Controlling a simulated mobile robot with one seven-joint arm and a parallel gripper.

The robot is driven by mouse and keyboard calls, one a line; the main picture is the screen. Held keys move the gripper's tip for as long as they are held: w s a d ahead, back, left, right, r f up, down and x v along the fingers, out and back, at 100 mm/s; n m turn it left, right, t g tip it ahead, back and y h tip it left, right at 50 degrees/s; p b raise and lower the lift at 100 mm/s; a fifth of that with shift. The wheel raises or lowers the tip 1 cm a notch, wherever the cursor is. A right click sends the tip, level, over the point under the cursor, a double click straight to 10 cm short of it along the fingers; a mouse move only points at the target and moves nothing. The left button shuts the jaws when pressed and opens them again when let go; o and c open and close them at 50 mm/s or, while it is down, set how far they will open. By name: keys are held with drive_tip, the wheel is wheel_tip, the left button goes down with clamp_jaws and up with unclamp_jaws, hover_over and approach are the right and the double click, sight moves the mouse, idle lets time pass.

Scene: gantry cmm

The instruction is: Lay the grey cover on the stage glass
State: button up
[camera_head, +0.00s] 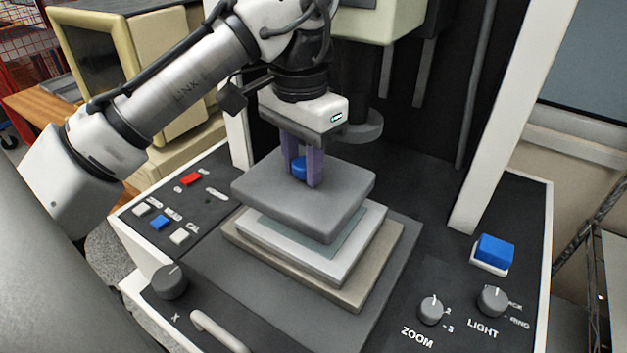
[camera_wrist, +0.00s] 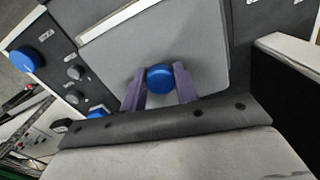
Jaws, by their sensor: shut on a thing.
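The grey cover (camera_head: 290,200) is a flat square plate with a blue knob (camera_head: 299,168) at its middle. My gripper (camera_head: 301,178) has its purple fingers shut on the blue knob from two sides. The cover hangs level above the stage glass (camera_head: 325,243), apart from it, and hides most of it. A strip of the glass shows past the cover's near edge, inside a pale frame (camera_head: 345,268). In the wrist view the cover (camera_wrist: 165,45) fills the middle, and the knob (camera_wrist: 160,78) sits between the fingers.
The stage stands on a dark base. A button panel (camera_head: 175,215) lies to its left, with a black X knob (camera_head: 169,281) in front. Zoom (camera_head: 431,309) and light (camera_head: 493,300) knobs and a blue button (camera_head: 495,250) are at the right. A white upright (camera_head: 510,115) rises behind.

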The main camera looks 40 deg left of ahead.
drive_tip(key=shift+d, duration=0.3)
drive_tip(key=shift+w+d+f+p, duration=0.15)
drive_tip(key=shift+d+f, duration=0.15)
drive_tip(key=shift+f, duration=0.6)
drive_tip(key=shift+s+d+f+p, duration=0.15)
drive_tip(key=shift+d+f, duration=0.15)
drive_tip(key=shift+f, duration=0.55)
drive_tip(key=shift+w, duration=0.1)
drive_tip(key=o, duration=1)
drive_tip(key=shift+f, duration=0.1)
wheel_tip(320, 180, up, 12)
drive_tip(key=p, duration=1.2)
